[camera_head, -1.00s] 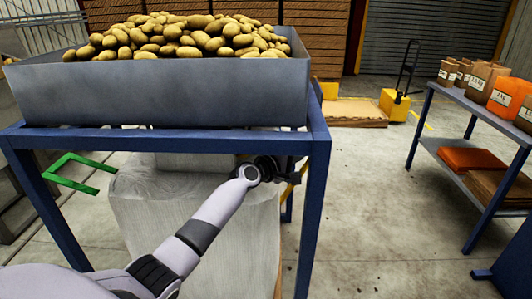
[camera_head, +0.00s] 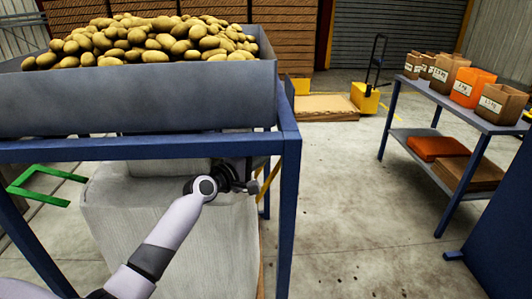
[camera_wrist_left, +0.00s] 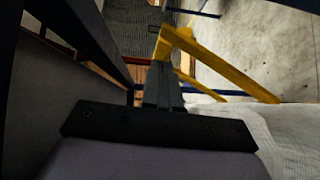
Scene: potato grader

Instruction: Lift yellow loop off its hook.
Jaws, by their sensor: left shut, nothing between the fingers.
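The yellow loop (camera_wrist_left: 222,67) is a bent flat bar, large in the left wrist view just ahead and right of my fingertips. In the head view only a thin slanted piece of the yellow loop (camera_head: 269,181) shows, between my gripper and the blue frame leg. My left gripper (camera_head: 249,186) is under the hopper frame. In the left wrist view its fingers (camera_wrist_left: 163,66) are together and empty, close to the loop's near left end. I cannot tell whether they touch it. The hook is not clearly visible. My right gripper is not in view.
A potato-filled grey hopper (camera_head: 140,101) stands on a blue frame (camera_head: 288,210) above my arm. A pale block (camera_head: 105,235) lies below it. A green loop (camera_head: 40,201) sticks out at left. A shelf table (camera_head: 455,112) with bags stands right; the floor between is clear.

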